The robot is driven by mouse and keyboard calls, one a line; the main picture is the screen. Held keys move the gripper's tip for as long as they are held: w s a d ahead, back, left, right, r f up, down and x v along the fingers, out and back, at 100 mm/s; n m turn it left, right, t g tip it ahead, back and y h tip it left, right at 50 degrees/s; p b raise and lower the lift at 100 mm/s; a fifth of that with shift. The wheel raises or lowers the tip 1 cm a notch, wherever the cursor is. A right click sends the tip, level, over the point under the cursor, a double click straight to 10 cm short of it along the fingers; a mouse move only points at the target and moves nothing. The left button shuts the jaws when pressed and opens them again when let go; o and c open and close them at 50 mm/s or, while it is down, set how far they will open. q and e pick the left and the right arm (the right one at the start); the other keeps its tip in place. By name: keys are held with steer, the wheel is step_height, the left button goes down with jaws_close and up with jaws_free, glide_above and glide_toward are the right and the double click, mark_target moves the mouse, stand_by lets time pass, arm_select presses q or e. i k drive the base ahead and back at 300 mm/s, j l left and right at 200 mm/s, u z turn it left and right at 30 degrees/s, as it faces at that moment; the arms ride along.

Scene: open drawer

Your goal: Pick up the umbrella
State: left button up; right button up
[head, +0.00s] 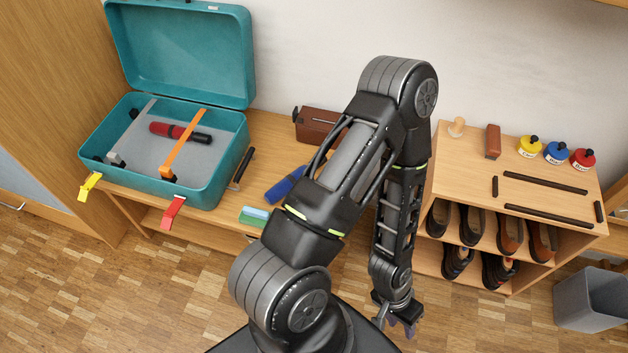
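A red and black rolled object (181,132), which looks like a folded umbrella, lies in the open teal suitcase (160,187). An orange strap (183,145) crosses over it. A blue elongated object (285,187), perhaps also a folded umbrella, lies on the bench, partly hidden by my arm. My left gripper (397,322) hangs low in front of the shoe cabinet, far from both. Its fingers look spread apart, small in view, with nothing seen between them. My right gripper is not in view.
The suitcase stands on a wooden bench (265,140), with yellow (89,186) and red (173,212) tags at its front. A brown box (318,124) and sponge-like blocks (253,216) are on the bench. A shoe cabinet (450,160) with polish tins and a grey bin (590,298) stand right.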

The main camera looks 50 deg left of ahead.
mark_target(280, 191)
steer(key=u, duration=3.05)
steer(key=i+l, duration=0.4)
